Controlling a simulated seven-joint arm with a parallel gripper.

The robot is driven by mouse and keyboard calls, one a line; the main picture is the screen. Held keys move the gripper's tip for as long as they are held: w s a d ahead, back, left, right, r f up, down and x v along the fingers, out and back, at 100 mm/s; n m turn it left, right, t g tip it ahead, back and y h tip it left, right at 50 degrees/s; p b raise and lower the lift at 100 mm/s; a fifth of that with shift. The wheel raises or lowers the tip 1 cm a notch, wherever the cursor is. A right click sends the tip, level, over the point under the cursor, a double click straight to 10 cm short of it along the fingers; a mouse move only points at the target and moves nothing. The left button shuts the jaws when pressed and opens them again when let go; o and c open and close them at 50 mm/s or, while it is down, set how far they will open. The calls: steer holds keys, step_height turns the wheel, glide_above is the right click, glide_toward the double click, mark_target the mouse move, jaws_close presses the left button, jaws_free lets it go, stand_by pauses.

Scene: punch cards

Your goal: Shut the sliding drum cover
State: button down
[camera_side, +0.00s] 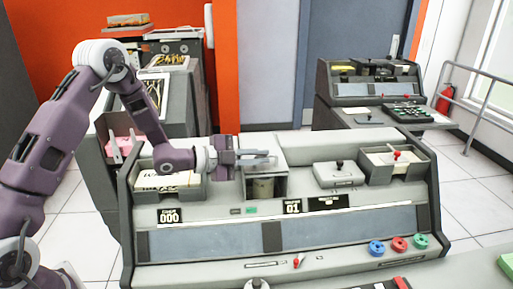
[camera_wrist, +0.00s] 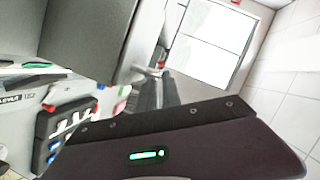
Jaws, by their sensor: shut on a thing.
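The drum housing (camera_side: 281,184) is a grey box on the middle of the console, and a pale cylindrical drum (camera_side: 263,189) shows through its open front. The pale sliding drum cover (camera_side: 264,145) appears at the top of the housing; its edges are partly hidden by my gripper. My gripper (camera_side: 268,160) reaches in from the left, level with the top of the opening, its fingers shut on part of the cover. The exact grip is hard to see. In the wrist view my gripper's dark body fills the bottom, and a grey box face (camera_wrist: 90,40) stands close at upper left.
A card tray (camera_side: 168,182) sits left of the housing. To the right are a lever box (camera_side: 338,175) and an open tray with a red knob (camera_side: 397,155). Blue, red and green knobs (camera_side: 399,244) line the front right. A second console (camera_side: 370,90) stands behind.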

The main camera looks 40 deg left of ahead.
steer(key=shift+s+d+f, duration=0.2)
steer(key=shift+f, duration=0.15)
steer(key=c, duration=1.6)
jaws_free()
steer(key=shift+o, duration=0.4)
steer(key=shift+r, duration=0.1)
steer(key=shift+w, duration=0.1)
